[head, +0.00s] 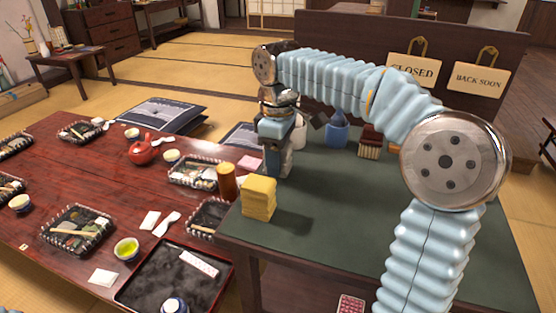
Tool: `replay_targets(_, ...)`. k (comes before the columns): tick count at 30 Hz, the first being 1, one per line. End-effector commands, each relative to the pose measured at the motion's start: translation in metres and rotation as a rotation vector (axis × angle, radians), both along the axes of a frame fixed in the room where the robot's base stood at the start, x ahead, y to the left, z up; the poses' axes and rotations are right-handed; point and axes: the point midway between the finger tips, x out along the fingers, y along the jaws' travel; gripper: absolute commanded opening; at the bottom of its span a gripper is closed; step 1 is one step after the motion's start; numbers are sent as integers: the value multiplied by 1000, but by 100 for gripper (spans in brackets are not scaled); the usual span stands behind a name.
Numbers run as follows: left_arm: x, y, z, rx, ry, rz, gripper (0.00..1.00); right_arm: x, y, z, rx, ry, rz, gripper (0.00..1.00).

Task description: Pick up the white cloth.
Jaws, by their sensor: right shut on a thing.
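My right gripper (272,162) points down at the left edge of the green-topped table, behind the yellow folded stack. It is shut. A white thing (298,132), which looks like the white cloth, shows at the right of its fingers, mostly hidden by the gripper. The fingertips' contact with it is hidden. My left gripper is not in view.
The yellow stack (258,198) stands just in front of my right gripper, with a brown cylinder (227,182) to its left. A blue container (337,134) stands behind on the green table top (330,215), whose middle is clear. The red low table (105,185) holds trays, cups and a red teapot (142,151).

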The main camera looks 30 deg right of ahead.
Motion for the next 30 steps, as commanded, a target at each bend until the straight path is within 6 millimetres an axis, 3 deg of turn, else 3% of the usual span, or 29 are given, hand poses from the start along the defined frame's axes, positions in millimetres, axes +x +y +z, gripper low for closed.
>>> replay_targets(4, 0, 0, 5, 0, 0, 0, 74, 1, 1, 28, 1, -4, 1, 19)
replay_targets(12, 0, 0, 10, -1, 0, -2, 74, -30, 53, 90, 0, -4, 7, 19)
replay_targets(21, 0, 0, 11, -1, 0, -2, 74, -63, 108, 117, 0, -1, 3, 19)
replay_targets(30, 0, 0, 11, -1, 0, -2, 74, -70, 122, 123, 0, 0, 0, 19)
